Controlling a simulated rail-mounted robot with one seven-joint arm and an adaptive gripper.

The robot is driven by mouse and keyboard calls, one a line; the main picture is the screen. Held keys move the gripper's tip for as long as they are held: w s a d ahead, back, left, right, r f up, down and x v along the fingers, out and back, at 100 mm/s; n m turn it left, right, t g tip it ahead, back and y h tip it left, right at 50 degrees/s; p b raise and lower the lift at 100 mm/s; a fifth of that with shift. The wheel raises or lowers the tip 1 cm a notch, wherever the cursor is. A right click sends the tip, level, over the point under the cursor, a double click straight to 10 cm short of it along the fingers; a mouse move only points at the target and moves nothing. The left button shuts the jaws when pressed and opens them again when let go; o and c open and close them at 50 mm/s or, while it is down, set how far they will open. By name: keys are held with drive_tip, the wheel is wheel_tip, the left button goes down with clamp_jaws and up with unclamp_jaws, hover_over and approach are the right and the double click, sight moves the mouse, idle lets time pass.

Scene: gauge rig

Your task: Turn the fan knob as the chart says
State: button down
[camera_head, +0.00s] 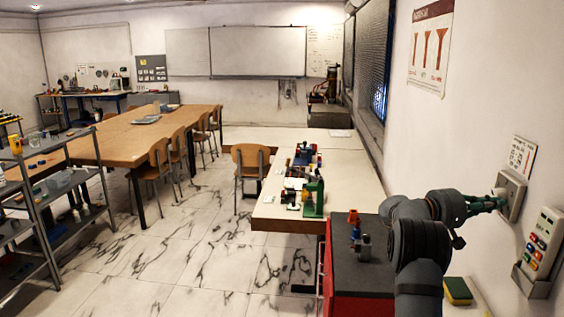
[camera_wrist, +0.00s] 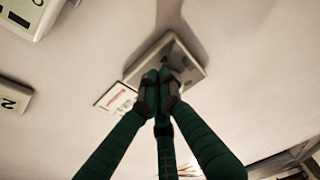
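My gripper (camera_head: 490,201) reaches right to a pale wall plate (camera_head: 513,191), its green fingertips at the plate's front. A small whitish part, perhaps the fan knob (camera_head: 501,191), shows by the fingertips. In the wrist view the three green fingers (camera_wrist: 159,82) converge close together over the plate (camera_wrist: 190,72), which bears dark marks. They hide any knob there, so I cannot tell whether they hold it. A small paper, likely the chart (camera_head: 521,155), hangs above the plate; it also shows in the wrist view (camera_wrist: 112,97). Its writing is too small to read.
A controller with coloured buttons (camera_head: 541,248) sits in a wall holder right of my arm. A larger poster (camera_head: 431,46) hangs higher up. A dark-topped red cabinet (camera_head: 349,272) with small items and a yellow-green sponge (camera_head: 458,290) lie below.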

drive_tip(key=shift+w+a+f+b, duration=0.1)
drive_tip(key=shift+f+b, duration=0.05)
drive_tip(key=shift+b, duration=0.15)
drive_tip(key=shift+w+a+b, duration=0.2)
drive_tip(key=shift+w+a, duration=0.05)
drive_tip(key=shift+a, duration=1.2)
drive_tip(key=shift+w+a+b, duration=0.2)
drive_tip(key=shift+a, duration=1.25)
